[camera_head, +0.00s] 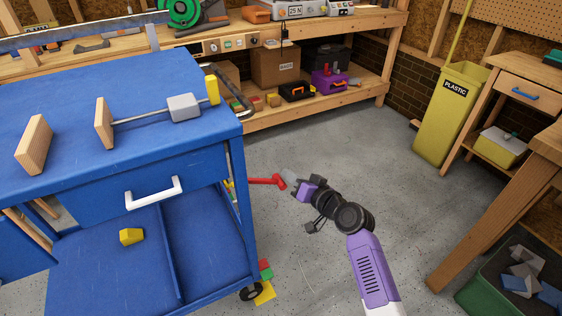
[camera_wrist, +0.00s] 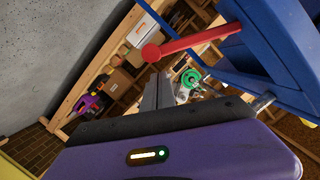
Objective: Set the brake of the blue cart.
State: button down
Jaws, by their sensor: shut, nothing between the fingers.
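The blue cart (camera_head: 190,160) stands at the left of the head view; its blue frame (camera_wrist: 290,45) fills the upper right of the wrist view. A red lever (camera_head: 262,181) sticks out level from the cart's right side. In the wrist view the red lever (camera_wrist: 195,42) ends in a round red knob. My gripper (camera_head: 289,178) is shut and empty, at the lever's free end. Its grey fingers (camera_wrist: 158,90) show just below the knob in the wrist view. I cannot tell whether they touch it. Red and green patches (camera_head: 265,269) show beside the cart's wheel (camera_head: 251,293).
A workbench (camera_head: 345,22) with shelved boxes stands behind. A yellow plastic bin (camera_head: 450,115) and a wooden bench are at right. The floor between is clear.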

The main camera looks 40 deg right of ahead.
jog(key=shift+a+f+m+b, duration=0.1)
jog(key=shift+f+m+b, duration=0.5)
jog(key=shift+f+b, duration=0.15)
jog(key=shift+a+f, duration=0.1)
